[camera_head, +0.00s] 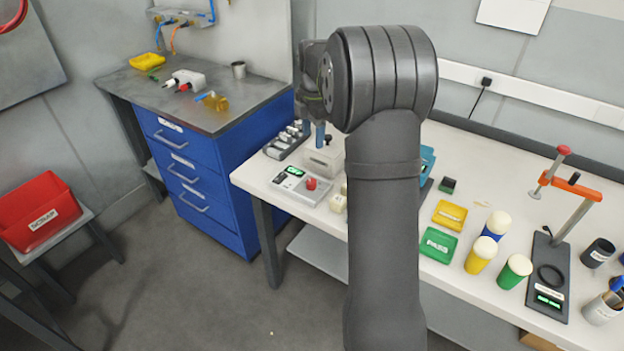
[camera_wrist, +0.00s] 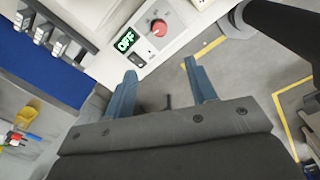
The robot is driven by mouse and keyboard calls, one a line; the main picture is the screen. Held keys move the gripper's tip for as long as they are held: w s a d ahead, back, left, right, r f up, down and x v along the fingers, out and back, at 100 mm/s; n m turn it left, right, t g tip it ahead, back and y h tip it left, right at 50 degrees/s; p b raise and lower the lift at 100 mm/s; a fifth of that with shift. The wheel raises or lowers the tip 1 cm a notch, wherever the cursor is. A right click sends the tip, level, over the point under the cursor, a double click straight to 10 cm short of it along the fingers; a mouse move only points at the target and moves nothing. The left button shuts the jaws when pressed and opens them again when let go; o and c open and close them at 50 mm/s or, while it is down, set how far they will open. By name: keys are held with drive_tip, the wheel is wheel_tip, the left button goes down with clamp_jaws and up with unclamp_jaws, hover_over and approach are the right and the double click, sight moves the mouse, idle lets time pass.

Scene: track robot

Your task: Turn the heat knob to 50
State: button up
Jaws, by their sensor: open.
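The heat knob (camera_head: 311,184) is a small red dial on a white control box (camera_head: 298,195) near the left end of the white bench. In the wrist view the red knob (camera_wrist: 159,28) lies ahead of the fingertips. A green display (camera_wrist: 125,41) beside it, tilted in this view, appears to read OFF. A small dark switch sits by the display. My gripper (camera_head: 313,141) is above the bench behind the box in the head view, its blue fingers pointing down. In the wrist view my gripper (camera_wrist: 161,68) is open and empty, apart from the knob.
A rack of grey parts (camera_head: 287,140) and a pale block (camera_head: 324,160) stand close behind the control box. A blue drawer cabinet (camera_head: 215,165) stands left.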

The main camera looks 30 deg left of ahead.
sight(312, 181)
drive_tip(key=f, duration=1.7)
drive_tip(key=shift+w+a+f, duration=0.15)
drive_tip(key=shift+a+f, duration=0.1)
drive_tip(key=shift+a, duration=0.05)
drive_tip(key=c, duration=1)
